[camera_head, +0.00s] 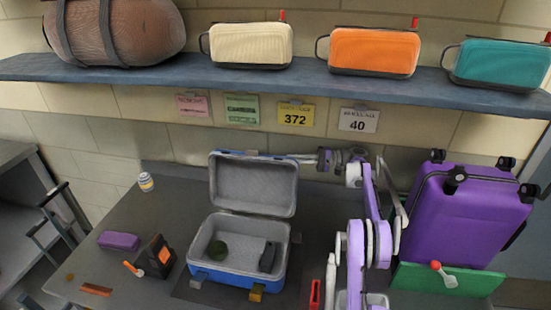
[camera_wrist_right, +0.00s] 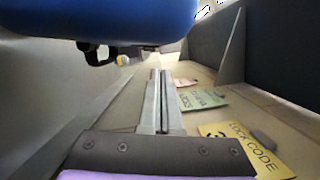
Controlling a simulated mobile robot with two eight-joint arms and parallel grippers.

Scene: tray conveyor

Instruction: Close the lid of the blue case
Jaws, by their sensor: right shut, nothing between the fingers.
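The blue case (camera_head: 238,279) stands open on the dark table, with a grey lining. Its lid (camera_head: 252,185) stands up at the back, grey inside facing the head camera. My right arm reaches around the case's right side. My right gripper (camera_wrist_right: 160,78) is shut and empty behind the lid, near its top edge in the head view. In the right wrist view the lid's blue outside (camera_wrist_right: 110,20) is close beside the fingers; contact cannot be told. My left gripper is not in view.
A purple suitcase (camera_head: 465,215) stands right of my arm, behind a green board (camera_head: 447,279). A purple box (camera_head: 119,241), a black holder (camera_head: 158,255) and a small jar (camera_head: 146,181) are on the left. A shelf (camera_head: 270,72) with bags hangs above.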

